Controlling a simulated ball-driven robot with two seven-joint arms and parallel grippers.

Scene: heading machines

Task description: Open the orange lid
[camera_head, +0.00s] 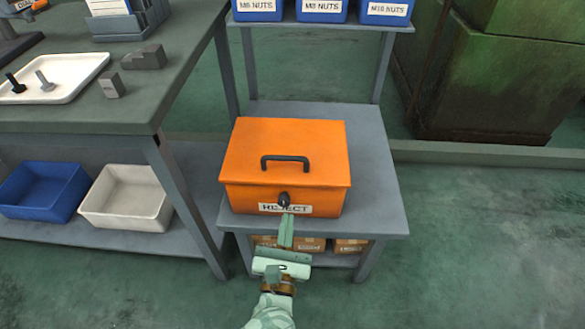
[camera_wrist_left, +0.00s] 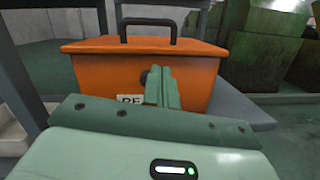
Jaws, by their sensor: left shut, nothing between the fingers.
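The orange lid (camera_head: 312,147) is closed on an orange box (camera_head: 242,200) with a "REJECT" label (camera_head: 300,210) on its front. A black handle (camera_head: 285,160) stands on top of the lid, and a dark knob (camera_head: 284,198) sits at the front edge. My left gripper (camera_head: 286,218) is shut and empty, in front of the box just below the knob. In the left wrist view the shut fingers (camera_wrist_left: 161,75) overlap the box front and partly hide the knob and label. Whether they touch the box I cannot tell. My right gripper is not in view.
The box stands on a grey shelf table (camera_head: 375,160) with cardboard boxes (camera_head: 350,245) below. A workbench (camera_head: 60,115) with a white tray (camera_head: 60,75) is at left. Blue nut bins (camera_head: 322,10) stand above at the back. Floor to the right is clear.

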